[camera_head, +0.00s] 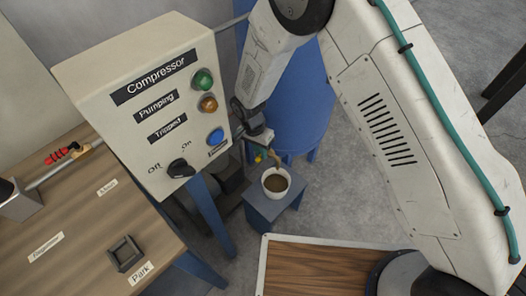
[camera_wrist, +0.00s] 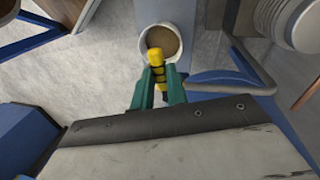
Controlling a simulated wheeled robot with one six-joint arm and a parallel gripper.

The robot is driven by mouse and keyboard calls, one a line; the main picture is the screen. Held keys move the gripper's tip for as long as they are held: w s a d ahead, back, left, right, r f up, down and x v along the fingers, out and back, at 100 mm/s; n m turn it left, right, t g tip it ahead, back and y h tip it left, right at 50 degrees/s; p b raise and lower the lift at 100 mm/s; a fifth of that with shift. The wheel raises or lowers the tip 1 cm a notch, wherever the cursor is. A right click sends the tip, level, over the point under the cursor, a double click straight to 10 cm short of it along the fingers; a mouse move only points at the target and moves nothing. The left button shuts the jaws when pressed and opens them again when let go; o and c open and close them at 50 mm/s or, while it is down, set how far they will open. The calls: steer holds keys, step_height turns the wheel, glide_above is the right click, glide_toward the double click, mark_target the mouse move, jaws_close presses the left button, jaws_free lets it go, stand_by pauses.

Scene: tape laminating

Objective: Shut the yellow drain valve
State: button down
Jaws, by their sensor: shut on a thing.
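The yellow drain valve handle (camera_wrist: 156,60), with dark bands, sits between the green fingers of my gripper (camera_wrist: 158,80) in the wrist view. My gripper is shut on it. In the head view my gripper (camera_head: 262,154) is low beside the compressor panel, and only a small bit of yellow shows there. A white cup (camera_head: 275,195) with brown liquid stands below and to the right of the valve. It also shows in the wrist view (camera_wrist: 142,40), just beyond the handle's tip. A short brownish strip shows above the cup; I cannot tell whether it is a pipe or flowing liquid.
The Compressor panel (camera_head: 125,92) with lamps, a blue button and an Off/On knob (camera_head: 180,168) stands close on the left. The cup is on a small blue-grey stand (camera_head: 283,207). A blue tank (camera_head: 300,105) is behind. A wooden bench (camera_head: 85,222) lies left.

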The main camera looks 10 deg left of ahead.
steer(key=shift+w+a+m, duration=0.2)
steer(key=shift+a+m, duration=0.15)
steer(key=shift+m, duration=0.55)
steer(key=c, duration=1.4)
jaws_free()
steer(key=r, duration=0.2)
steer(key=a+r, duration=0.1)
steer(key=r, duration=0.2)
steer(key=w+r, duration=0.1)
steer(key=r, duration=0.1)
steer(key=shift+a+r, duration=0.15)
steer(key=shift+r, duration=0.25)
